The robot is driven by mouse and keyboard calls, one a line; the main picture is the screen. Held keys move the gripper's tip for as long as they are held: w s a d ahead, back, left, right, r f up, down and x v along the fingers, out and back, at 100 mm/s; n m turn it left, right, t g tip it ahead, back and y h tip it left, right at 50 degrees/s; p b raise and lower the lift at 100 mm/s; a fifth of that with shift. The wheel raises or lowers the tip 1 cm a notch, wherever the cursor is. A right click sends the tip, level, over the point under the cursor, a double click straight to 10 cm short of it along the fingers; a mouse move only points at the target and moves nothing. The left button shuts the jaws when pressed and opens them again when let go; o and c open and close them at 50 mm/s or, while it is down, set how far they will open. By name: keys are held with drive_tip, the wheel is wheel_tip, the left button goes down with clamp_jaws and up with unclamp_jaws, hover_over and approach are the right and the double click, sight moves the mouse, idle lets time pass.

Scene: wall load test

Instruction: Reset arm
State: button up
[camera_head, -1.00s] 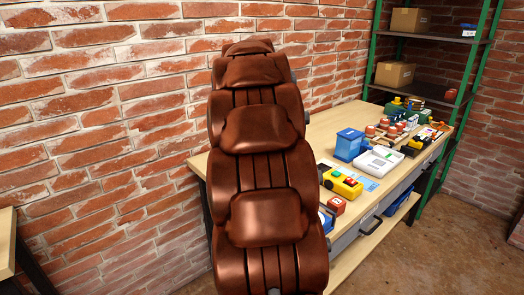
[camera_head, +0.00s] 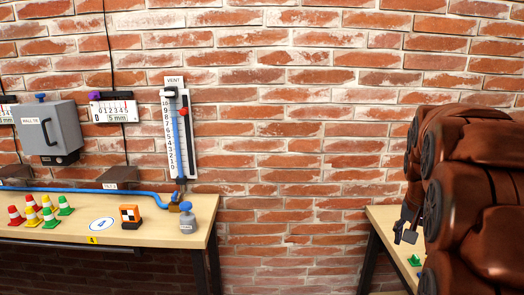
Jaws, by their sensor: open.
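My brown arm (camera_head: 475,190) fills the right side of the head view, folded in thick stacked segments. A small dark part that looks like my gripper (camera_head: 406,232) shows at the arm's left edge, above the right table. It is open and nothing shows between its fingers. Most of it is hidden behind the arm.
A left table (camera_head: 150,232) holds several small cones (camera_head: 48,213), an orange checkered block (camera_head: 130,216) and a grey bottle (camera_head: 187,218). A vent gauge (camera_head: 178,130) and a grey box (camera_head: 50,130) are on the brick wall. A right table (camera_head: 385,222) is partly behind my arm. A gap separates the tables.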

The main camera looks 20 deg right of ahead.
drive_tip(key=s+a+n+g+y+p, duration=0.1)
drive_tip(key=s+a+n+p, duration=0.15)
drive_tip(key=a, duration=0.75)
drive_tip(key=s+a+n+y+p, duration=0.1)
drive_tip(key=s+a+n, duration=0.25)
drive_tip(key=a, duration=0.55)
drive_tip(key=s+a+f+n+g+p, duration=0.2)
drive_tip(key=s+a+f+n+p, duration=0.1)
drive_tip(key=s+a, duration=0.7)
drive_tip(key=s+n, duration=0.1)
drive_tip(key=s, duration=0.2)
drive_tip(key=shift+s+a+n+y+p, duration=0.2)
drive_tip(key=shift+a+n+y+p, duration=0.1)
drive_tip(key=shift+p, duration=0.05)
